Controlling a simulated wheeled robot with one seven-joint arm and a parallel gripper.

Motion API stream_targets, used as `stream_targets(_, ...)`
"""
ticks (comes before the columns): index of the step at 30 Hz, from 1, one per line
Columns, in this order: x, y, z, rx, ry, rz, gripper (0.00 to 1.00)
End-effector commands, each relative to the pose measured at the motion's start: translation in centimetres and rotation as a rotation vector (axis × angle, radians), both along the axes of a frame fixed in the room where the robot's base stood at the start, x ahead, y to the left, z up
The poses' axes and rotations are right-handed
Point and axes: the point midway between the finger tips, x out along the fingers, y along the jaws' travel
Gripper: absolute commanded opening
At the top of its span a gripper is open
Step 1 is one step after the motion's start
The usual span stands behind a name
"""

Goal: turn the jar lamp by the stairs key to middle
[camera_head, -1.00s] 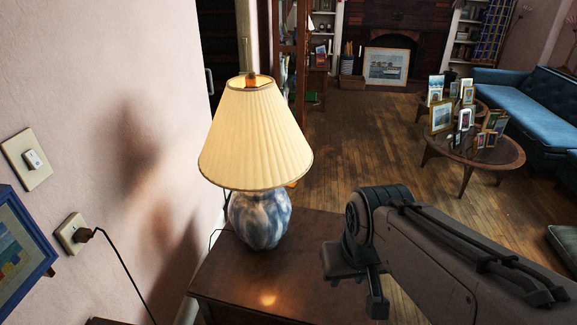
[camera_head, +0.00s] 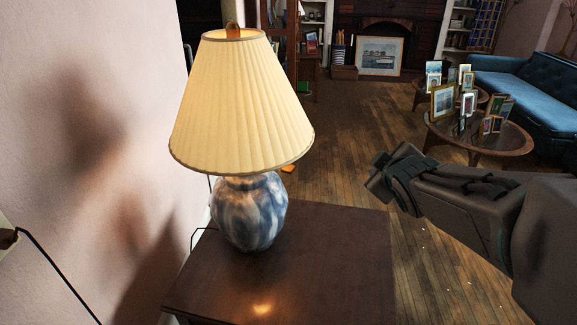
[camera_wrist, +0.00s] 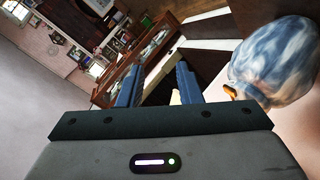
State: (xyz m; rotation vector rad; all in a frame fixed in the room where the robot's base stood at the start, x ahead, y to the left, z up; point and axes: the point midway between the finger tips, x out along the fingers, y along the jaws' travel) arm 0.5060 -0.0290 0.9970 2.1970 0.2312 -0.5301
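The jar lamp, with a blue-and-white mottled jar base (camera_head: 250,215) and a lit cream pleated shade (camera_head: 240,105), stands upright on a dark wooden table (camera_head: 330,250). Its jar also shows at the right of the wrist view (camera_wrist: 275,60). A small orange-tan piece (camera_wrist: 231,91) shows beside the jar there; I cannot tell whether it is the key. An orange bit (camera_head: 288,169) also shows under the shade's right edge. My gripper (camera_wrist: 158,82) is open, with nothing between its fingers, apart from the jar. In the head view my gripper (camera_head: 382,180) is right of the lamp.
A wall (camera_head: 90,130) stands close on the left, with a black cord (camera_head: 55,270) along it. A round table with framed pictures (camera_head: 480,135) and a blue sofa (camera_head: 525,90) are farther back right. Open wooden floor (camera_head: 365,130) lies beyond the table.

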Motion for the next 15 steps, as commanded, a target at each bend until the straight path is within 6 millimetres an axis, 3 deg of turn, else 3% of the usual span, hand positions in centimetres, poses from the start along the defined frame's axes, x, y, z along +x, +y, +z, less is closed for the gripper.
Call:
stream_targets(1,1.4,0.6,-2.3,-0.053,-0.057,0.074,0.32)
stream_targets(6,4.6,3.8,-4.5,-0.231,-0.270,0.350,0.32)
stream_targets(10,5.6,6.8,-6.7,-0.339,-0.424,0.561,0.32)
stream_targets(15,5.2,9.9,-9.2,-0.423,-0.582,0.782,0.32)
